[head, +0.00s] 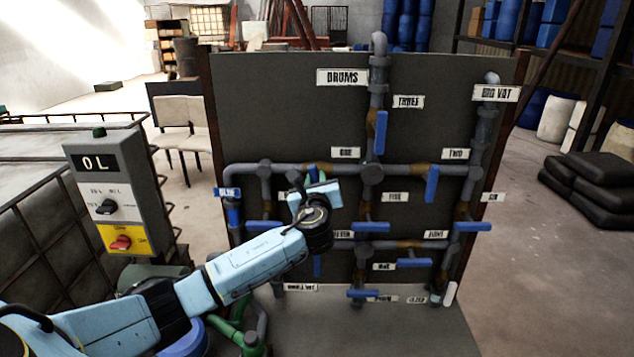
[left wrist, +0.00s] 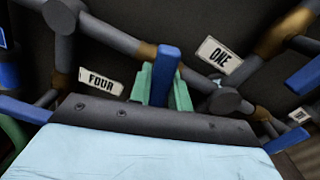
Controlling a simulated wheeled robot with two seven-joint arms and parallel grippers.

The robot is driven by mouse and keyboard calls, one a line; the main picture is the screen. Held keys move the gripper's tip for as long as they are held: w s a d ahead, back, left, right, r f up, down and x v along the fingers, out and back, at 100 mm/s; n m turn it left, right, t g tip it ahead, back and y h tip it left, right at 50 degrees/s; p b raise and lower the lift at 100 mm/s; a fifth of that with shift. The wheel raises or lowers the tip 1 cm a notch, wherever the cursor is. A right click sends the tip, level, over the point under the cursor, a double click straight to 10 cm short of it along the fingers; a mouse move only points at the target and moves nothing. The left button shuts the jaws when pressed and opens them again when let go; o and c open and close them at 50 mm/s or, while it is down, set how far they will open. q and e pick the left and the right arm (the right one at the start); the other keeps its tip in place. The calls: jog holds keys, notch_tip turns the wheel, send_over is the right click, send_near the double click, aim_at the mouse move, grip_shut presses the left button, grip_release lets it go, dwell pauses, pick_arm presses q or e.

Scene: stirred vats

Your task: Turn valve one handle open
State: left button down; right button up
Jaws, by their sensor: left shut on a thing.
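The valve one handle is a blue bar (left wrist: 167,65) on the grey pipe, beside the label ONE (left wrist: 219,55) in the left wrist view. My left gripper's green fingers (left wrist: 164,88) are shut around this bar. The bar appears to lie across its pipe there, but its exact angle is hard to tell. In the head view my left gripper (head: 313,180) is at the upper pipe, left of and below the label ONE (head: 345,153). It hides most of the handle there. My right gripper is not in view.
The dark panel (head: 270,100) carries pipes with several other blue handles, such as valve two (head: 432,184) and valve three (head: 381,132). The label FOUR (left wrist: 101,81) is close to my left gripper. A control box (head: 113,190) with a red knob stands at the left.

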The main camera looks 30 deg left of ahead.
pick_arm(q)
jog(key=n, duration=0.2)
jog(key=n+b, duration=0.1)
jog(key=n, duration=0.1)
jog(key=n+b, duration=0.1)
jog(key=n, duration=0.1)
jog(key=shift+s+a+f, duration=0.1)
jog(key=shift+a+f, duration=0.05)
jog(key=shift+f, duration=0.1)
jog(key=n+b, duration=0.2)
jog(key=n, duration=0.2)
jog(key=shift+a+f+n, duration=0.1)
jog(key=shift+f+n, duration=0.05)
jog(key=shift+n, duration=0.25)
jog(key=shift+n+b, duration=0.5)
jog(key=shift+n, duration=0.7)
jog(key=c, duration=1.3)
grip_release()
jog(key=shift+s, duration=0.1)
jog(key=b+v, duration=0.1)
jog(key=v, duration=1.2)
jog(key=shift+s, duration=0.2)
